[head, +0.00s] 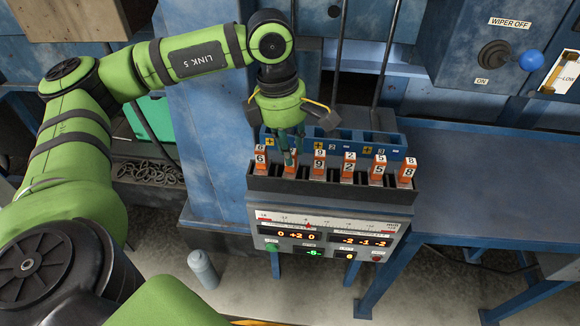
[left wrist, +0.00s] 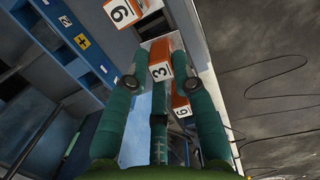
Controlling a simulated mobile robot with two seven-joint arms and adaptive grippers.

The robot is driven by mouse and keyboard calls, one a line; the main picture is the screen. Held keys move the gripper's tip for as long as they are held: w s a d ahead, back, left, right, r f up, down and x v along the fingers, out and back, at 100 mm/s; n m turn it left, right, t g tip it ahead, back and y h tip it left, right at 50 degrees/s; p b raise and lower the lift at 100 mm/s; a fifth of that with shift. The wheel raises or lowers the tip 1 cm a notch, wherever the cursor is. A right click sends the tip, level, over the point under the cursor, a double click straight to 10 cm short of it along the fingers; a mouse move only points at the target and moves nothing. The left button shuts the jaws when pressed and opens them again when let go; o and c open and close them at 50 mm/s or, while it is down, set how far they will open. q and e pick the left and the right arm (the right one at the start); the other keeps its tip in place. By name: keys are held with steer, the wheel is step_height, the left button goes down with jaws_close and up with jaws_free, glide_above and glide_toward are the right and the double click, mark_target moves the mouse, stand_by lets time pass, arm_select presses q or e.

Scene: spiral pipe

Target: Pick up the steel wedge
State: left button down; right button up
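No part is plainly a steel wedge; which object the name means cannot be told. A row of orange blocks with white number labels stands upright in a dark slotted rack (head: 330,192) in the head view. My left gripper (head: 289,150) points down over the second block from the left, an orange block (head: 290,172) partly hidden by the fingers. In the left wrist view the gripper (left wrist: 160,84) is open, its green fingers spread around this block (left wrist: 160,62), marked 3. Gaps show between the side fingertips and the block. My right gripper is not in view.
Neighbouring blocks marked 6 (head: 261,163) and 9 (head: 319,164) stand close on either side. A blue compartment tray (head: 393,143) is behind the rack. A display panel (head: 325,238) is below it. A blue bench (head: 490,190) at right is clear.

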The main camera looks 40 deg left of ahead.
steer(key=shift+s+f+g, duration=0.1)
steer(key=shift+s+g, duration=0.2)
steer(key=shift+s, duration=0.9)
